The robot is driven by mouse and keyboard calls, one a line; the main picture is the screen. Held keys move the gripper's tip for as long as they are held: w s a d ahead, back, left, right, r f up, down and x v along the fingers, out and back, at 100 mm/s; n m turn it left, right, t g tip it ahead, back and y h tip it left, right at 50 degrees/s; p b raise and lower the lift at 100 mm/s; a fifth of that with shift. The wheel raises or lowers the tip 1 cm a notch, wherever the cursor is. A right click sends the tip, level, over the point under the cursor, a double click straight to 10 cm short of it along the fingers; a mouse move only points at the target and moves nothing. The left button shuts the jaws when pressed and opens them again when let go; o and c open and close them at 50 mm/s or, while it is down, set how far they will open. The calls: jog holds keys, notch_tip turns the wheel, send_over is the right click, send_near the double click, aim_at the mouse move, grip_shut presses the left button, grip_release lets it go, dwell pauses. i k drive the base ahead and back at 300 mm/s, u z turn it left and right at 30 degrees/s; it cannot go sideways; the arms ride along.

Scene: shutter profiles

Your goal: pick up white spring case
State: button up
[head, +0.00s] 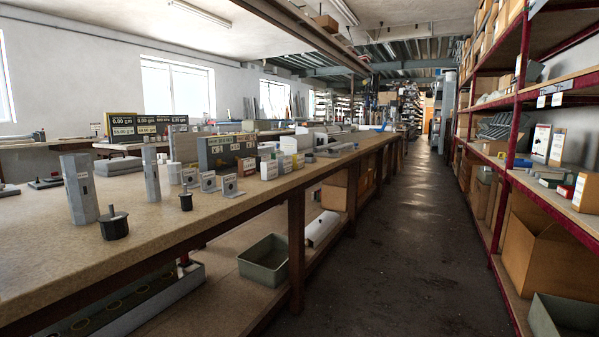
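I cannot tell for sure which thing is the white spring case. Several small white pieces stand in the middle of the long workbench (150,222). Among them are a white box (289,145) and a pale upright plate with a dark round mark (229,185). A long white piece (321,228) lies on the shelf under the bench. My gripper is not in view.
Grey upright profiles (79,190) and a dark round knob with a stem (114,224) stand on the near bench. A green-grey bin (264,261) sits on the lower shelf. The aisle floor (395,215) is clear. Red-framed shelving (505,130) with boxes lines the right.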

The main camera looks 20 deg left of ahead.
aim_at(268, 168)
jog(key=i, duration=0.85)
jog(key=u, duration=0.2)
